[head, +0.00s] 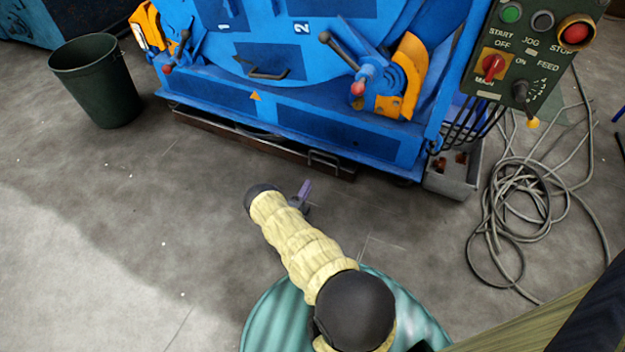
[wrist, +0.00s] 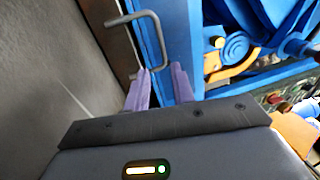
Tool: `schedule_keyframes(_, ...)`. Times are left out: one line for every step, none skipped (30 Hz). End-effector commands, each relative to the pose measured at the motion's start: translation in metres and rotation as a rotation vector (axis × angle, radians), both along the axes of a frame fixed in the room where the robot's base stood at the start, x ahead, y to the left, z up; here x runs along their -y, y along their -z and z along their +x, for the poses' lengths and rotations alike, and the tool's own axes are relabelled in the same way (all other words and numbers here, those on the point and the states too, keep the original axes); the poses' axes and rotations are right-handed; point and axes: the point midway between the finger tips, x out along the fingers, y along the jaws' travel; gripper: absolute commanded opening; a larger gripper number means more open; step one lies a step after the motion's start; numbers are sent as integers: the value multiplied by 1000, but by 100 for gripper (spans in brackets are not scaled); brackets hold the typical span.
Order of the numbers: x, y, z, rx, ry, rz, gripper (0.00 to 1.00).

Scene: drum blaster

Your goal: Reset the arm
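My arm, in a cream padded sleeve, reaches up from the bottom middle of the head view. My gripper (head: 304,192) is at its far end, over bare floor in front of the blue machine (head: 340,125). Only a small purple finger part shows there. In the wrist view my gripper (wrist: 161,68) has two purple fingers standing apart with a narrow gap and nothing between them. The blue machine (wrist: 205,80) and a grey metal handle (wrist: 140,17) lie beyond the fingertips. I cannot see any contact.
A dark green bin (head: 95,85) stands at the left. A control panel (head: 530,50) with buttons and a red stop button is at the upper right. Loose grey cables (head: 520,190) coil on the floor at the right. The concrete floor (head: 120,220) at the left is clear.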

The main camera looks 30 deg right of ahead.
Motion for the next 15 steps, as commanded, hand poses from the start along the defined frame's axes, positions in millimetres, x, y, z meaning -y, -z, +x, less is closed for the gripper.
schedule_keyframes(-4,1,-1,0,1,1,25)
schedule_keyframes(-6,1,-2,0,1,0,25)
schedule_keyframes(-7,2,-3,0,2,0,25)
schedule_keyframes(-8,2,-3,0,3,0,25)
schedule_keyframes(-9,2,-3,0,3,0,25)
schedule_keyframes(-9,2,-3,1,3,-1,25)
schedule_keyframes(-9,2,-3,1,3,-1,25)
schedule_keyframes(-9,2,-3,1,3,-1,25)
schedule_keyframes(-9,2,-3,1,3,-1,25)
schedule_keyframes(-9,2,-3,1,3,-1,25)
schedule_keyframes(-9,2,-3,1,3,-1,25)
schedule_keyframes(-9,2,-3,1,3,-1,25)
schedule_keyframes(-9,2,-3,1,3,-1,25)
schedule_keyframes(-9,2,-3,1,3,-1,25)
schedule_keyframes(-9,2,-3,0,3,0,25)
